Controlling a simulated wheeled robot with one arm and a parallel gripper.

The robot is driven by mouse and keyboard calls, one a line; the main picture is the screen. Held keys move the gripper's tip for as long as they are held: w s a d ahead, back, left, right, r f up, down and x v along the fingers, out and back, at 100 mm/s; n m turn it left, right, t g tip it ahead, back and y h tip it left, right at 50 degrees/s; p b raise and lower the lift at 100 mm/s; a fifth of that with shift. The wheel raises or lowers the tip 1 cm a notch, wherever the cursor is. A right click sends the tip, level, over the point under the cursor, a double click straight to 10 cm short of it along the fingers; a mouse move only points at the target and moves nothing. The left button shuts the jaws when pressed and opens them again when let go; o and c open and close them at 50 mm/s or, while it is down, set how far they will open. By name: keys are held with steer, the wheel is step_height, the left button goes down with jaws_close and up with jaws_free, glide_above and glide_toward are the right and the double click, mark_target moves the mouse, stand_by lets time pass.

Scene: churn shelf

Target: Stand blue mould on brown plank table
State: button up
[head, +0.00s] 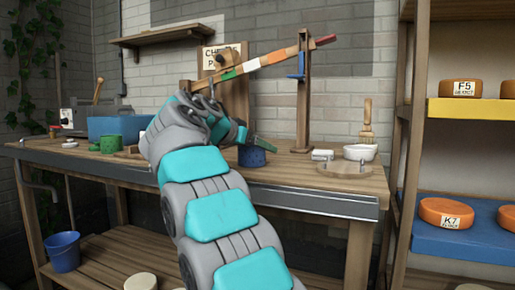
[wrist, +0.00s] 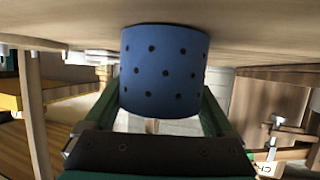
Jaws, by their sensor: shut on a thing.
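The blue mould (head: 252,157) is a short cylinder with dark holes. In the head view it is at the brown plank table (head: 285,175), beyond my arm and left of the upright wooden post. My gripper (head: 254,143) has green fingers and reaches down to it. In the wrist view the picture is upside down, and the mould (wrist: 163,72) sits between the two green fingers of my gripper (wrist: 160,100). One end of the mould meets the table surface (wrist: 70,18) in the picture. It looks upright, and I cannot tell whether it bears on the table.
A wooden press with a striped lever (head: 265,60) stands behind. A white bowl (head: 360,152), white block (head: 322,155) and round board (head: 342,170) are to the right. A cheese shelf (head: 460,235) stands far right.

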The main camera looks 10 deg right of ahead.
steer(key=o, duration=1)
steer(key=shift+f, duration=0.1)
steer(key=shift+o, duration=0.2)
steer(key=shift+r, duration=0.25)
steer(key=p+v, duration=0.1)
steer(key=v, duration=1)
steer(key=shift+s+a+r, duration=0.15)
steer(key=shift+s+a, duration=0.2)
steer(key=shift+a, duration=0.05)
